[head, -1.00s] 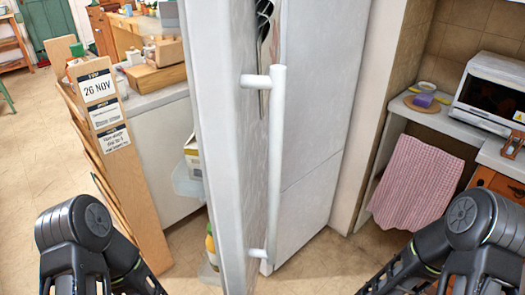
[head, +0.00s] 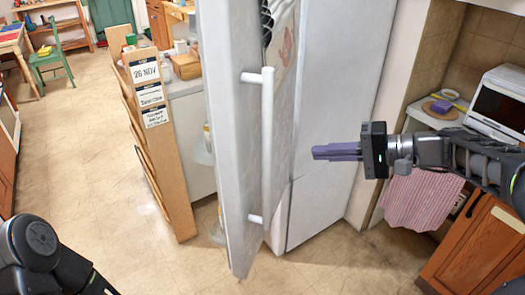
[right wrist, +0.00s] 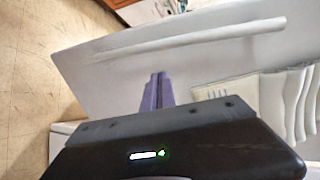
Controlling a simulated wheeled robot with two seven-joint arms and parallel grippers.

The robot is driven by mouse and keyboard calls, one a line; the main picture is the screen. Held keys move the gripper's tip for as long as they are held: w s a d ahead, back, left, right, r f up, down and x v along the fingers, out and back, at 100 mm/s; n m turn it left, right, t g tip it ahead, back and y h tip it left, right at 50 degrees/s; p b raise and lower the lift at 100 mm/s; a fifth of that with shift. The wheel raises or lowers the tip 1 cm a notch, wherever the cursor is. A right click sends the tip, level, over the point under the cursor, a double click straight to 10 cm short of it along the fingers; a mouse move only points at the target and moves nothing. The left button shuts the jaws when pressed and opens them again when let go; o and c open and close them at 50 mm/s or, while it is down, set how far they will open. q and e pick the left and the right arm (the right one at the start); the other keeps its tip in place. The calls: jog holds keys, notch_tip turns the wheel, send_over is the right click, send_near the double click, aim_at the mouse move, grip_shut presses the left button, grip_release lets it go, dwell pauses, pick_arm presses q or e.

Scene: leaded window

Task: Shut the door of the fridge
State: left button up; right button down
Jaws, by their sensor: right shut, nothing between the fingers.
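The fridge (head: 335,130) is white and stands in the middle of the head view. Its door (head: 228,150) is open, swung out toward me, with a long white vertical handle (head: 267,150) on its outer face. My left gripper is not in view; only my left arm shows.
A wooden rack with date signs (head: 160,150) stands left of the door. At the right are a counter with a white toaster oven (head: 500,105), a pink towel (head: 420,200) and wooden cabinets (head: 480,250). Tiled floor (head: 90,170) is free at the left.

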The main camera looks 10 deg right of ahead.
jog(key=p, duration=0.4)
send_near(252, 151)
jog(key=x, duration=0.5)
jog(key=shift+s, duration=0.1)
jog(key=shift+x, duration=0.8)
